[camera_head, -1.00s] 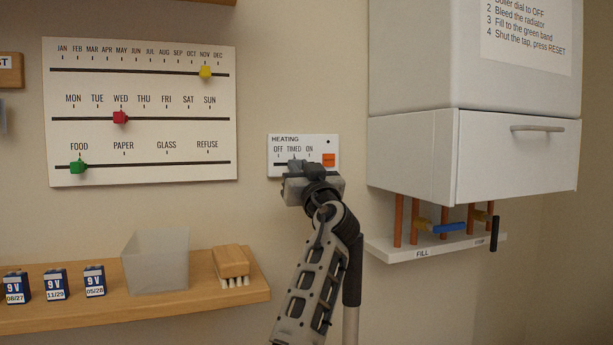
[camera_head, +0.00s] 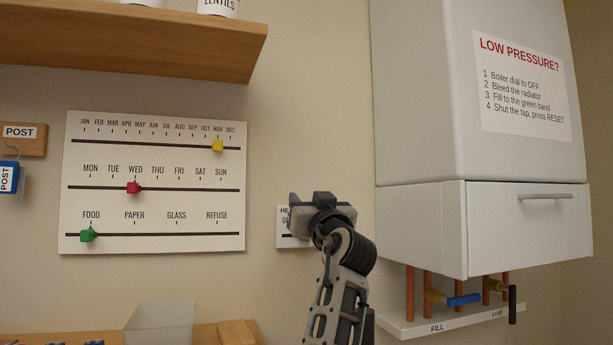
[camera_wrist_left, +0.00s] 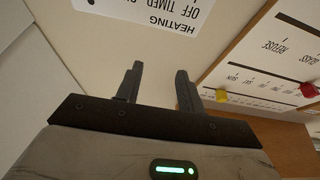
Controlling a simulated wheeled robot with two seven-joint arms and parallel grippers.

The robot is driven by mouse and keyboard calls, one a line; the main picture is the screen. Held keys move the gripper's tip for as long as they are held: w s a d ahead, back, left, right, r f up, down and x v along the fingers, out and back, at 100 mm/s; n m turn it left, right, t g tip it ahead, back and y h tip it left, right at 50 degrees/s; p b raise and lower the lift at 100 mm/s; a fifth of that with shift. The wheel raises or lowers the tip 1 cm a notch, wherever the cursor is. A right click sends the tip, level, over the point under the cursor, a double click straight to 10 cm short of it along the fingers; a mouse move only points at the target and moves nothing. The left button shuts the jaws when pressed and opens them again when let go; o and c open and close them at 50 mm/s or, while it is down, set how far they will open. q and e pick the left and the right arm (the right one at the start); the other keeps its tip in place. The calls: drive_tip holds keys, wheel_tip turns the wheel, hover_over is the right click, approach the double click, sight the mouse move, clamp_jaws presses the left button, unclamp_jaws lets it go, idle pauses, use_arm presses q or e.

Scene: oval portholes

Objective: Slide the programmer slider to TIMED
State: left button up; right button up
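The white HEATING programmer panel (camera_head: 282,240) is on the wall in the middle of the head view, and my left gripper covers most of it. Its lettering shows upside down at the top of the left wrist view (camera_wrist_left: 165,14), with OFF and TIMED readable. The slider knob is hidden in the head view and out of frame in the wrist view, so its position cannot be told. My left gripper (camera_head: 318,197) is in front of the panel. In the wrist view its two fingers (camera_wrist_left: 159,70) stand apart with nothing between them. My right gripper is not in view.
A board with month, weekday and waste sliders (camera_head: 150,212) hangs left of the panel. A white boiler (camera_head: 470,150) juts out at right, with pipes and a FILL ledge (camera_head: 440,324) below. A wooden shelf (camera_head: 130,45) is at upper left.

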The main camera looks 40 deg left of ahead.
use_arm(q)
drive_tip(key=s+d+r, duration=0.5)
drive_tip(key=s, duration=0.3)
drive_tip(key=shift+d+b, duration=0.2)
drive_tip(key=shift+b, duration=0.25)
drive_tip(key=shift+s, duration=0.1)
drive_tip(key=shift+f, duration=0.1)
